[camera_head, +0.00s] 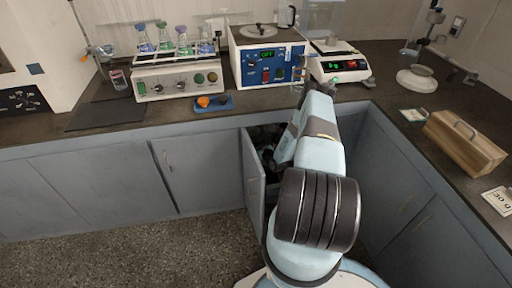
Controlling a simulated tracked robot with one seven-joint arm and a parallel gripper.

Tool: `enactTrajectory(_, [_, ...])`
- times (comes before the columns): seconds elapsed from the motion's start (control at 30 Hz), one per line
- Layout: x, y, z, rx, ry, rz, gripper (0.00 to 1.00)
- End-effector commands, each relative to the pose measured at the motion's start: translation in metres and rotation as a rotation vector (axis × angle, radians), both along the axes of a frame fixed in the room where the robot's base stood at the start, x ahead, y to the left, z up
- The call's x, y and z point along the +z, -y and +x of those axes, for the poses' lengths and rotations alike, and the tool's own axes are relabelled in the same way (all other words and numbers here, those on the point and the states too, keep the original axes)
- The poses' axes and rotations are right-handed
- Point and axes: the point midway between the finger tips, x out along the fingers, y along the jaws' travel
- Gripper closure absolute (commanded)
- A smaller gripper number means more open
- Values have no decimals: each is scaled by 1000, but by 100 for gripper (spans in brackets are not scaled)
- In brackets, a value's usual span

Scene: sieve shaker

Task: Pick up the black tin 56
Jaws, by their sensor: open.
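My arm reaches forward from the bottom of the view and bends down at the open cupboard under the bench. The dark end of the arm, my gripper (267,157), shows only in part in the shadowed cupboard opening; it is open. Its fingertips are hard to make out. Dark shapes lie inside the cupboard around it. I cannot tell whether one of them is the black tin 56, and no tin with a readable 56 shows. My own arm hides the right part of the opening.
The cupboard door (253,180) stands open just left of my arm. On the bench (75,118) stand a flask shaker (178,82), a blue and white device (268,60), a balance (339,65) and a wooden box (464,143) at the right. The speckled floor (130,250) at left is clear.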

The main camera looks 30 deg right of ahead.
Motion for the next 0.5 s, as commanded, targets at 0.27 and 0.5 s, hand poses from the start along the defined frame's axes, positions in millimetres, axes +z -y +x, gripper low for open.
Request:
enactTrajectory(0.27, [0, 0, 0, 0, 0, 0, 20])
enactTrajectory(0.5, [0, 1, 0, -1, 0, 0, 43])
